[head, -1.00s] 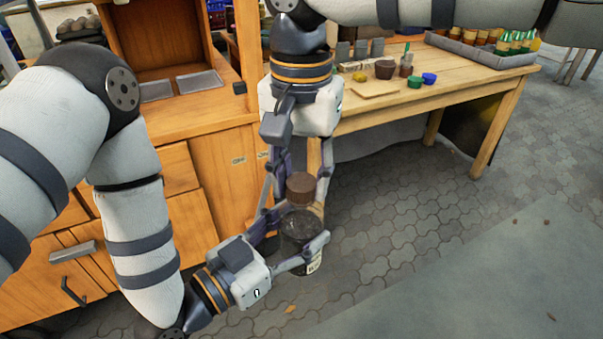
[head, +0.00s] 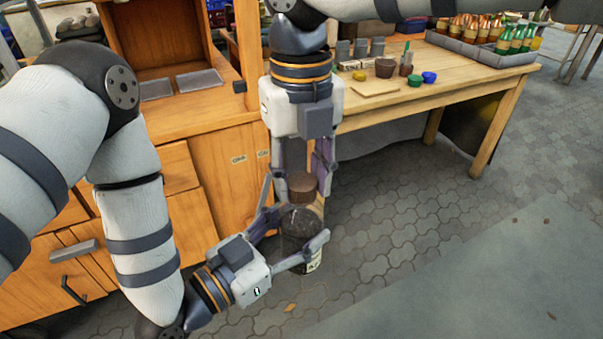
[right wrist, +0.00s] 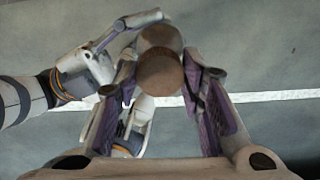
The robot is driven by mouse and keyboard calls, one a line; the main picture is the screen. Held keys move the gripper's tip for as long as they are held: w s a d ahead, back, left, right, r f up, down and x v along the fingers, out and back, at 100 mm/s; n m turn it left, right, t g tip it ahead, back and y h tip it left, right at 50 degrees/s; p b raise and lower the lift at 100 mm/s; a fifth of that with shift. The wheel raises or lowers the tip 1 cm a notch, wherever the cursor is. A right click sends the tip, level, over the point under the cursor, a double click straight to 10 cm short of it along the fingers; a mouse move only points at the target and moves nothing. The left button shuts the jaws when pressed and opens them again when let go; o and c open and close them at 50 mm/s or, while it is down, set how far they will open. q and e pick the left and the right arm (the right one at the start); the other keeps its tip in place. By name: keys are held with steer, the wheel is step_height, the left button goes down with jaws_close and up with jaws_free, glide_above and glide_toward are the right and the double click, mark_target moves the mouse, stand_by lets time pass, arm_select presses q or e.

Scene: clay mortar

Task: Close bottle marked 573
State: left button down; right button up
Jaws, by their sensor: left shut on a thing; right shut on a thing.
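A dark bottle (head: 299,228) with a pale label (head: 315,264) is held by my left gripper (head: 296,240), which is shut around its sides. The label's marking is too small and partly covered to read. My right gripper (head: 298,197) comes down from above and is shut on a brown round cap (head: 302,187). The cap is over the bottle's top; I cannot tell whether it touches. In the right wrist view, the cap (right wrist: 160,77) sits between the right fingers, with another brown round surface (right wrist: 160,38) just beyond it. My left gripper (right wrist: 125,40) reaches in there from the left.
A wooden table (head: 440,105) behind carries small pots, a board (head: 376,88) and a grey tray (head: 480,52) of bottles. A wooden cabinet (head: 205,180) with drawers stands to the left. The paved floor (head: 420,235) at right is clear.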

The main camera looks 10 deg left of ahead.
steer(key=o, duration=1.3)
steer(key=shift+r, duration=2.3)
steer(key=shift+c, duration=0.2)
